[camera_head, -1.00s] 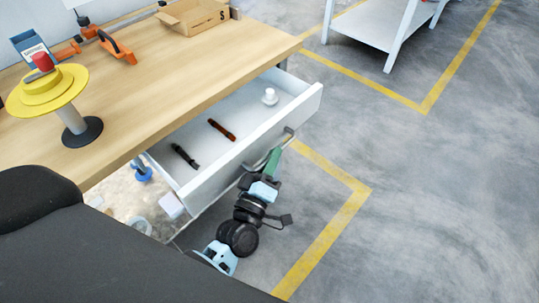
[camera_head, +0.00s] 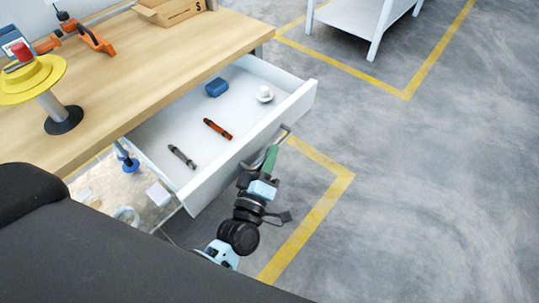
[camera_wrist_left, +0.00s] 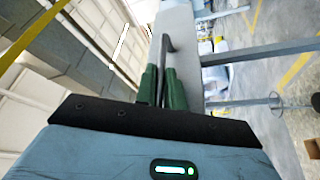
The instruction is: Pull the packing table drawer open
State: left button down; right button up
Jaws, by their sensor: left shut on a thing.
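The white drawer (camera_head: 215,177) of the packing table (camera_head: 130,70) stands well open, with its inside in view. In it lie a grey marker-like stick (camera_head: 182,156), a brown-orange stick (camera_head: 217,129), a blue block (camera_head: 216,87) and a small white round piece (camera_head: 265,94). My left gripper (camera_head: 272,155) is at the drawer's front, shut on the metal bar handle (camera_head: 285,131). The left wrist view shows the green fingers (camera_wrist_left: 163,88) around the handle (camera_wrist_left: 167,44). My right gripper is not in view.
On the tabletop stand a yellow round stand with a red top (camera_head: 35,80), an orange tool (camera_head: 95,38) and a cardboard box (camera_head: 170,10). A white shelf table (camera_head: 360,18) stands at the back. The grey floor to the right is clear, marked with yellow lines.

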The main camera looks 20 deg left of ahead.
pick_arm(q)
jog(key=shift+f, duration=0.1)
jog(key=c, duration=1.5)
grip_release()
jog(key=v, duration=0.7)
jog(key=shift+s+b, duration=0.35)
jog(key=shift+s, duration=0.05)
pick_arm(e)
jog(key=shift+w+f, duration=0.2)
